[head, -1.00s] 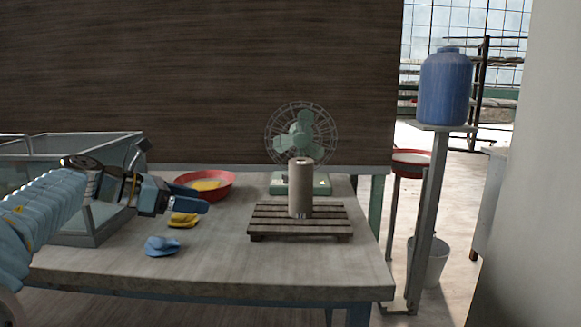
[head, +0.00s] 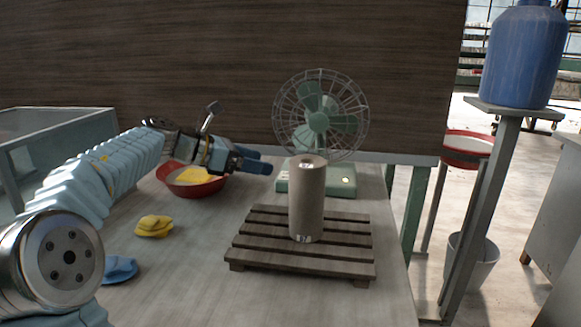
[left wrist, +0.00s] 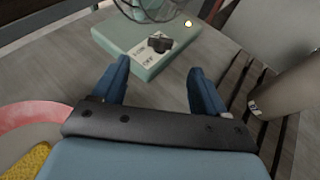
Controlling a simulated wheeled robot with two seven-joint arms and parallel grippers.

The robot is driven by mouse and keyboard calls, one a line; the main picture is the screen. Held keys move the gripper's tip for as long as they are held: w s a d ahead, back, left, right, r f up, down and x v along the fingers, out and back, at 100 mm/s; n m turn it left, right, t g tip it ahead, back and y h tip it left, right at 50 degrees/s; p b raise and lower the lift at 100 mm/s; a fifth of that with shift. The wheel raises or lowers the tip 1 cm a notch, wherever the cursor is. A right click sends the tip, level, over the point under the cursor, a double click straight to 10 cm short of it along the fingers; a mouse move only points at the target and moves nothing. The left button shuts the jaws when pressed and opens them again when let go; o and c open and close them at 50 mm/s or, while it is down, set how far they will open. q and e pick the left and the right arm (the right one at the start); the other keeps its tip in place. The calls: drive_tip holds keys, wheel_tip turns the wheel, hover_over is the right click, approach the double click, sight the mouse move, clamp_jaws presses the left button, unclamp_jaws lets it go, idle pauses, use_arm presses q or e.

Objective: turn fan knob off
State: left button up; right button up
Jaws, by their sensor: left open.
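The green fan (head: 318,122) with a wire cage stands at the back of the table behind the clay cylinder (head: 307,200). Its base also shows in the left wrist view (left wrist: 146,62), with a dark knob (left wrist: 160,44) on a pale label plate and a lit yellowish lamp (left wrist: 188,22). The cylinder hides part of the base in the head view. My left gripper (head: 262,162) is open and empty, above the table in front of and left of the fan base. In the left wrist view its fingers (left wrist: 160,84) are apart, with the knob beyond the gap. My right gripper is not seen.
The cylinder stands upright on a slatted wooden board (head: 300,245), right of my left gripper. A red bowl (head: 193,182) with yellow material is left of it. Yellow (head: 154,226) and blue (head: 118,270) clay pieces lie nearer. A blue barrel (head: 522,58) stands at right.

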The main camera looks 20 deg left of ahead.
use_arm(q)
drive_tip(key=x, duration=0.9)
drive_tip(key=shift+p, duration=0.35)
drive_tip(key=c, duration=1.1)
drive_tip(key=shift+o, duration=0.2)
drive_tip(key=shift+s+d+n+t+y, duration=0.1)
drive_tip(key=shift+d+n+t+y, duration=0.15)
drive_tip(key=shift+n+y, duration=0.3)
drive_tip(key=shift+s+d+n+t+y, duration=0.1)
drive_tip(key=shift+s+n+t+y, duration=0.05)
drive_tip(key=shift+n+t+y, duration=0.3)
drive_tip(key=n+t+y, duration=0.1)
drive_tip(key=n+y, duration=0.1)
drive_tip(key=shift+d+n+y, duration=0.15)
drive_tip(key=shift+n+y, duration=0.15)
drive_tip(key=shift+y, duration=0.1)
